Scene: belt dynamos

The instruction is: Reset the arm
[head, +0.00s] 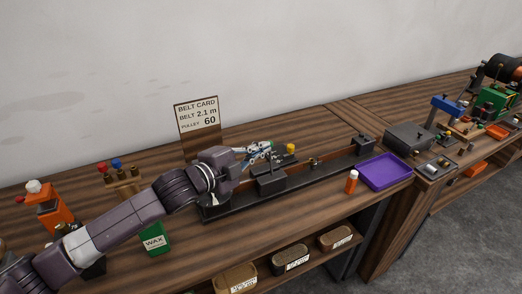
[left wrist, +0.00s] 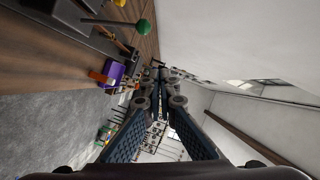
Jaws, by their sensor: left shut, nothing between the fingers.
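My left arm reaches in from the lower left in the head view. Its gripper (head: 262,148) is over the black rail apparatus (head: 330,170) on the wooden bench. In the left wrist view the fingers of the left gripper (left wrist: 158,70) meet at their tips, with nothing between them. The gripper appears free of the apparatus, though part of the rig is hidden behind the arm. My right gripper is in neither view.
A belt card (head: 198,115) stands behind the arm. A green wax container (head: 155,240) and an orange object (head: 48,208) are near the arm. Labelled bins (head: 291,259) sit below.

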